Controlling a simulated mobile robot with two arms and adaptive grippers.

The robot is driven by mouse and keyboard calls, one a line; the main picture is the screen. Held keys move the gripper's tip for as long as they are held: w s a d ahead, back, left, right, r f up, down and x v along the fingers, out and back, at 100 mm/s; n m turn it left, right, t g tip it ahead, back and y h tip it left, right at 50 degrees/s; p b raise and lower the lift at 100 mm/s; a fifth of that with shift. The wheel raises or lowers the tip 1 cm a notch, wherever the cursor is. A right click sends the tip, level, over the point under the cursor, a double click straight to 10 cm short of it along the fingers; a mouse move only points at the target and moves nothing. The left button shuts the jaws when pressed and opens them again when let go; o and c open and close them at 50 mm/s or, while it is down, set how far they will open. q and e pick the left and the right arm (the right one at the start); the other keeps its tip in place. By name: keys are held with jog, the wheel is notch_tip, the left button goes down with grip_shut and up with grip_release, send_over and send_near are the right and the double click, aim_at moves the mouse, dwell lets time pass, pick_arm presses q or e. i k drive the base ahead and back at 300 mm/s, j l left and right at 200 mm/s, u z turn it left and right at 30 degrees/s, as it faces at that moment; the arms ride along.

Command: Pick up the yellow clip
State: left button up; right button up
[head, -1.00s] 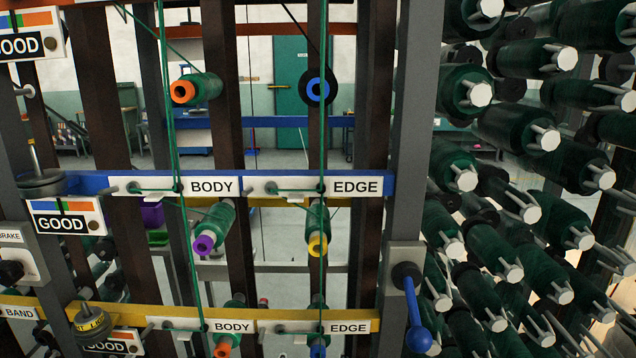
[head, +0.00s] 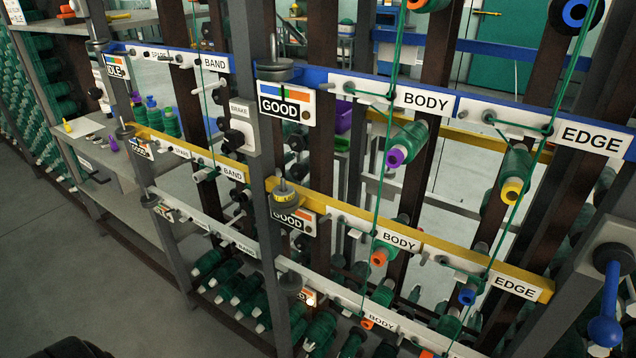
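I cannot clearly make out a yellow clip. A small upright yellow piece (head: 68,126) stands on the grey shelf at the left, too small to tell whether it is the clip. A flat yellow-orange item (head: 119,15) lies on the higher shelf at the top left, also too small to identify. Neither of my grippers shows in the head view.
A rack with a blue rail (head: 310,75), a yellow rail (head: 350,225) and a white rail (head: 225,230) crosses the view, with taut green threads. A blue-knobbed lever (head: 606,325) is at the right.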

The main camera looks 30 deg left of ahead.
aim_at(68, 129)
jog(key=k, duration=0.9)
jog(key=k+u, duration=0.1)
jog(key=u, duration=0.4)
jog(key=k+u, duration=0.15)
jog(key=u, duration=0.3)
jog(key=k+j+u, duration=0.1)
jog(key=u, duration=0.4)
jog(key=i+u, duration=0.35)
jog(key=i, duration=0.15)
jog(key=i+l+u, duration=0.7)
jog(key=i, duration=0.2)
jog(key=i+l, duration=0.5)
jog(key=i, duration=0.15)
jog(key=i+l, duration=0.5)
jog(key=i+j, duration=1.7)
